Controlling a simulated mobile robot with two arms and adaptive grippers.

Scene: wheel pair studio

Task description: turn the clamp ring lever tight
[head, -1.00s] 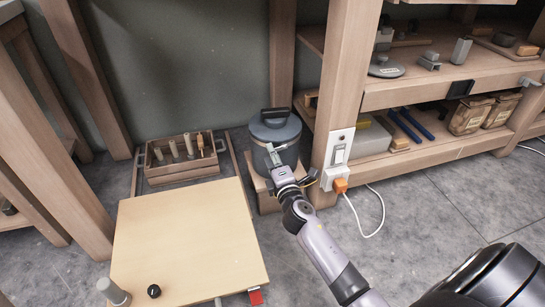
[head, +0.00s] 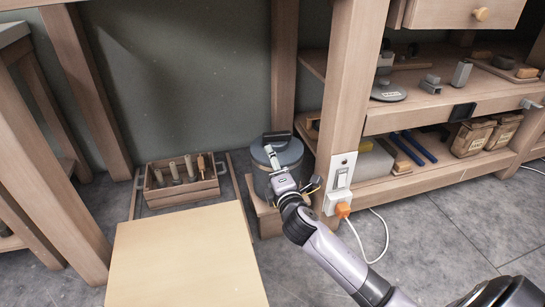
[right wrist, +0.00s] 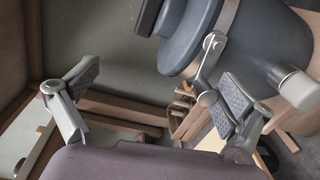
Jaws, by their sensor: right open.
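A blue-grey drum (head: 294,157) with a dark lid handle (head: 277,137) stands by the wooden post. In the right wrist view, the drum (right wrist: 262,50) fills the upper right, with a metal clamp ring (right wrist: 228,19) around it. A metal lever piece (right wrist: 208,66) runs from the ring toward my right gripper's right finger; I cannot tell whether they touch. My right gripper (head: 271,156) is at the drum's near side in the head view. In the right wrist view my right gripper (right wrist: 158,85) is open, with nothing between its fingers. My left gripper is not in view.
A wooden crate (head: 190,193) with several pegs sits left of the drum. A pale tabletop (head: 185,255) lies in front. A post with a switch box (head: 341,175) and orange plug (head: 343,210) stands close right. Shelves (head: 450,155) hold tools and bags.

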